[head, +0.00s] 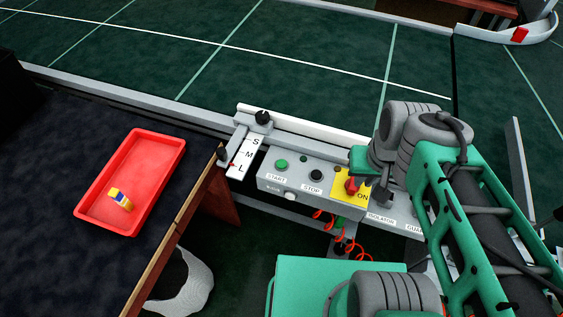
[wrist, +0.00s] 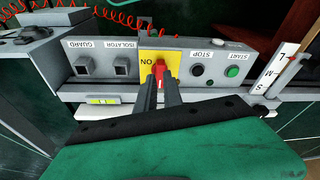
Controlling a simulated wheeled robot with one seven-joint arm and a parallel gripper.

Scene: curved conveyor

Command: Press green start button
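The green start button (head: 282,163) is on the left of the grey control box (head: 268,184), above the label START. It also shows in the wrist view (wrist: 232,71), right of the black stop button (wrist: 197,70). My gripper (wrist: 159,84) is at the red switch handle (wrist: 159,70) on the yellow ON plate (wrist: 147,58). Its two fingers stand close on either side of the handle and appear shut on it. In the head view my arm partly hides the red handle. The fingers are apart from the start button.
Isolator (wrist: 122,66) and guard (wrist: 83,66) switches sit on the same panel. A size scale marked S, M, L (head: 244,158) stands beside the box. A red tray (head: 119,217) with a small yellow and blue item (head: 121,199) is on the dark table. A red coiled cable (head: 338,228) hangs below.

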